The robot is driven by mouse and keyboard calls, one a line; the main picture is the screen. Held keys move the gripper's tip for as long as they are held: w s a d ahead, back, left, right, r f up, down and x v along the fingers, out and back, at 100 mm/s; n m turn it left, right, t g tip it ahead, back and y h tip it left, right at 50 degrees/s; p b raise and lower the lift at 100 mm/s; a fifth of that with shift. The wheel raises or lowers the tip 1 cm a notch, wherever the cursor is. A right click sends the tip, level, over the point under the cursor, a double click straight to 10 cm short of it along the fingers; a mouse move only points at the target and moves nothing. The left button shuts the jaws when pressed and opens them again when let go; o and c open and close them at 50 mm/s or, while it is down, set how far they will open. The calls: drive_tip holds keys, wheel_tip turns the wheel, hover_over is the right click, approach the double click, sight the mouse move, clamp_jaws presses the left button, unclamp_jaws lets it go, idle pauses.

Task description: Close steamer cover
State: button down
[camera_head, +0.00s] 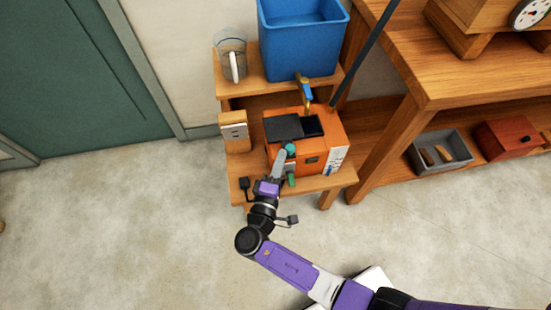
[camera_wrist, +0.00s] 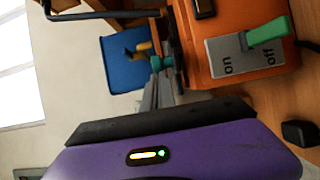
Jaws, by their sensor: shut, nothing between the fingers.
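The steamer is an orange box (camera_head: 305,156) on a low wooden stand; its side also shows in the wrist view (camera_wrist: 215,82). Its dark flat cover (camera_head: 283,128) looks swung out to the left, beside a dark opening (camera_head: 312,126) in the top. My gripper (camera_head: 283,154) is shut and empty, close to the box's left front, just below the cover in the head view. In the wrist view, my gripper's fingers (camera_wrist: 162,80) lie alongside the box, with teal bits at their tips. I cannot tell whether they touch the cover.
A switch plate (camera_wrist: 250,55) marked on and off has a green lever. A blue bin (camera_head: 300,42) and clear jug (camera_head: 231,60) stand on the shelf behind. A wooden block (camera_head: 235,134) is left of the steamer. A wooden bench (camera_head: 455,70) stands right. Floor at left is clear.

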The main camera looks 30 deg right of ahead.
drive_tip(key=s+d, duration=0.2)
drive_tip(key=d, duration=0.6)
drive_tip(key=shift+s, duration=0.3)
